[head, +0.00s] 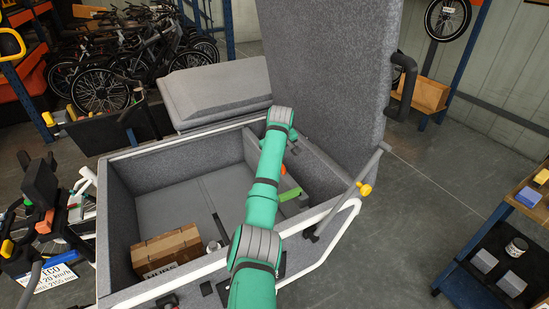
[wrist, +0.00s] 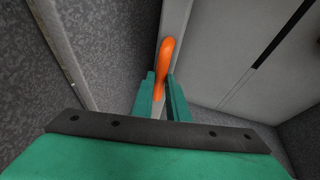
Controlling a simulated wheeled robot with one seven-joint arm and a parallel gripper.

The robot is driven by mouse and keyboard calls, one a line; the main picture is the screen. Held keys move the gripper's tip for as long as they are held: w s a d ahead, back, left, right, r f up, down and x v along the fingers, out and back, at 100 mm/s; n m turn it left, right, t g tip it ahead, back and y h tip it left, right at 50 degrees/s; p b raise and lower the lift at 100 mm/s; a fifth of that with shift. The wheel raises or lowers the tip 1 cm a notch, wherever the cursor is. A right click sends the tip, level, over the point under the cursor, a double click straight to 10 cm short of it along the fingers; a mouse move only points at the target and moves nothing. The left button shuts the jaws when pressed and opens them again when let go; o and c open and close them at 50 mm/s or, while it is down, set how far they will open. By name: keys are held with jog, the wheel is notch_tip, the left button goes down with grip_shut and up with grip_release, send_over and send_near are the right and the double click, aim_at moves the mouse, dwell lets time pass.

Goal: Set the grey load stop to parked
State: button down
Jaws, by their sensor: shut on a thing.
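An orange handle (wrist: 166,50) stands between the two green fingers of my gripper (wrist: 163,88) in the wrist view, and the fingers are shut on it. It lies along the edge of a light grey strip (wrist: 177,18), which may be the grey load stop. In the head view a bit of orange (head: 284,168) shows just right of my arm, inside the grey-lined cargo box (head: 125,215). My arm reaches over the box and hides most of that spot, including the fingers. I cannot tell the load stop's setting.
A cardboard box (head: 165,250) lies in the cargo box's front left corner. A bright green piece (head: 290,194) lies right of my arm. A tall grey panel (head: 325,70) rises behind. A lever with a yellow knob (head: 365,189) stands at the right rim.

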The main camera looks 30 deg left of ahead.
jog(key=shift+w+r, duration=0.1)
jog(key=shift+w, duration=0.1)
jog(key=c, duration=1.8)
grip_release()
jog(key=shift+w, duration=0.1)
jog(key=shift+c, duration=0.2)
jog(key=shift+o, duration=0.6)
jog(key=shift+d, duration=0.2)
jog(key=shift+a, duration=0.15)
jog(key=shift+r, duration=0.15)
jog(key=v, duration=1)
jog(key=shift+s, duration=0.2)
jog(key=shift+r, duration=0.1)
